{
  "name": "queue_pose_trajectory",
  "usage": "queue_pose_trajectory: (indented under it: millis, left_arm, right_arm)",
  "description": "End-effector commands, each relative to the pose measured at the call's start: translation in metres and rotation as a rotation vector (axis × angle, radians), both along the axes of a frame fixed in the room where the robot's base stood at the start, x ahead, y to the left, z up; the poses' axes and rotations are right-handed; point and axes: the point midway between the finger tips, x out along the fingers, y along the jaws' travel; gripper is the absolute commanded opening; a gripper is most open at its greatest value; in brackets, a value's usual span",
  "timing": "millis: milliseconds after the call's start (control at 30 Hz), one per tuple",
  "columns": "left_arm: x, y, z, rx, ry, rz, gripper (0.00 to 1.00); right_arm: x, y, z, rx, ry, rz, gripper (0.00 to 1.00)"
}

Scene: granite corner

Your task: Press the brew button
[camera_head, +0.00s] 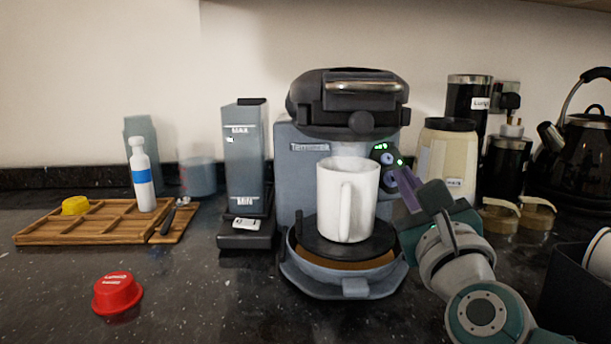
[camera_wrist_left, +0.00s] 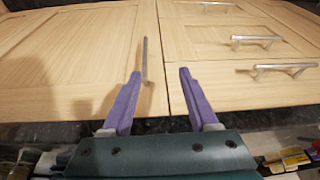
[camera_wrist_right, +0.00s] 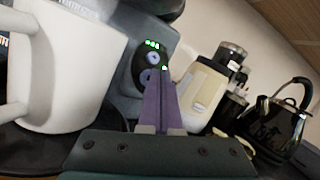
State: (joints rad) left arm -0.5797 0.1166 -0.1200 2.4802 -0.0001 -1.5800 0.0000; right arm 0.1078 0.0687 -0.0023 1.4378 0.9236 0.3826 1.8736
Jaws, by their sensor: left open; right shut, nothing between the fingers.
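The coffee machine (camera_head: 297,165) stands in the middle of the counter. Its button panel (camera_head: 387,158) on the right side has lit green lights and round buttons; the panel also shows in the right wrist view (camera_wrist_right: 152,61). A white mug (camera_head: 346,205) stands upright on the machine's drip tray. My right gripper (camera_head: 397,181) is shut and empty, its purple fingertips at the lower part of the panel. In the right wrist view the fingertips overlap the panel's lower edge; I cannot tell whether they touch a button. My left gripper (camera_wrist_left: 158,78) is open and empty, facing wooden cupboard fronts.
A red capsule (camera_head: 117,293) lies on the counter at front left. A wooden tray (camera_head: 84,229) holds a yellow capsule (camera_head: 75,205) and a white bottle (camera_head: 142,178). A cream canister (camera_head: 446,155) and black kettle (camera_head: 588,140) stand right of the machine. The front counter is mostly clear.

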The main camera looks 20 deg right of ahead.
Motion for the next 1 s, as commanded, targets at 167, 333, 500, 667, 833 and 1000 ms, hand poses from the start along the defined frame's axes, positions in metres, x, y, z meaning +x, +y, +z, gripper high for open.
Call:
queue_pose_trajectory:
  millis: [167, 333, 500, 667, 833, 1000]
  left_arm:
    - [-0.0001, 0.0014, -0.0021, 0.005, 0.0, -0.004, 0.6]
    - [-0.0002, 0.0021, -0.0043, 0.008, 0.0, -0.005, 0.6]
    - [-0.0001, 0.0019, -0.0064, 0.008, 0.0, -0.005, 0.6]
    - [-0.0002, 0.0019, -0.0083, 0.007, 0.0, -0.005, 0.6]
    - [-0.0003, 0.0015, -0.0079, 0.006, 0.0, -0.004, 0.6]
    - [-0.0002, 0.0003, -0.0071, 0.001, 0.001, -0.001, 0.6]
  right_arm:
    - [0.0012, 0.0001, -0.0014, 0.0, 0.0, 0.0, 0.0]
    - [0.003, 0.0002, -0.0024, 0.001, 0.0, 0.0, 0.0]
    - [0.0048, 0.0002, -0.0033, 0.001, 0.0, 0.0, 0.0]
    - [0.0064, 0.0002, -0.0042, 0.001, 0.0, 0.0, 0.0]
    - [0.0065, 0.0003, -0.004, 0.0, 0.001, 0.001, 0.0]
    - [0.0061, 0.0002, -0.0035, 0.0, 0.001, 0.001, 0.0]
